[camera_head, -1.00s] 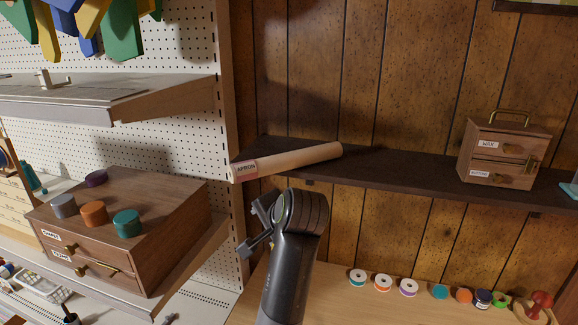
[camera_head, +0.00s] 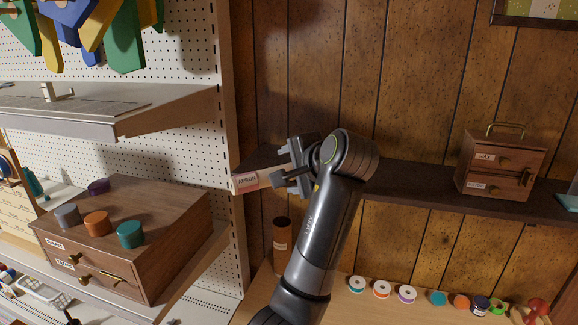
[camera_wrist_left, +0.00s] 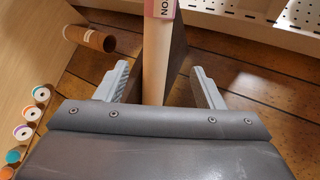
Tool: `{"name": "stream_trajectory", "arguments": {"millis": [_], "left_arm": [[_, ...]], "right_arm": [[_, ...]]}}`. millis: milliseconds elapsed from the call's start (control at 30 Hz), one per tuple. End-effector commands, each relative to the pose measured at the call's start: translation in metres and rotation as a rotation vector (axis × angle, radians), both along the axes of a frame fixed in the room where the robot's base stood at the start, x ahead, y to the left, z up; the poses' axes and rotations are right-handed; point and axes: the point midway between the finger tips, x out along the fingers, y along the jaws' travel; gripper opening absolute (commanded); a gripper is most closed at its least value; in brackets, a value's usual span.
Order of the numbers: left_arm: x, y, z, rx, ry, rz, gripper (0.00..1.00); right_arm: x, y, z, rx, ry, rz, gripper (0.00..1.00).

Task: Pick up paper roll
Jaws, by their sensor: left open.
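The gripper is open and holds nothing. My right gripper is not in view.
A brown tube (camera_head: 282,250) stands below the shelf (camera_head: 425,186). A small wooden drawer box (camera_head: 500,165) stands at the shelf's right. A larger drawer cabinet (camera_head: 150,240) with spools is at left. Several thread spools (camera_head: 382,289) line the table.

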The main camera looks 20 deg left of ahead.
Motion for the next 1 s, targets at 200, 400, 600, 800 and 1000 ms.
{"name": "stream_trajectory", "arguments": {"millis": [200,400,600,800,1000], "left_arm": [[0.021,0.021,-0.015,0.001,0.001,0.000,0.62],[0.028,0.027,-0.022,0.000,0.001,0.000,0.62],[0.041,0.043,-0.036,0.001,0.003,0.001,0.62],[0.054,0.055,-0.049,-0.001,0.001,0.000,0.62],[0.055,0.055,-0.050,-0.002,-0.002,-0.001,0.62]], "right_arm": [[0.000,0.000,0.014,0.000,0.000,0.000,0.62],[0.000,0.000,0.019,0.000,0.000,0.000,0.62],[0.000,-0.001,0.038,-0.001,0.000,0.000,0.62],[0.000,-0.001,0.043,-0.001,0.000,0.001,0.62],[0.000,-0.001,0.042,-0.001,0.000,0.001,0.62]]}}
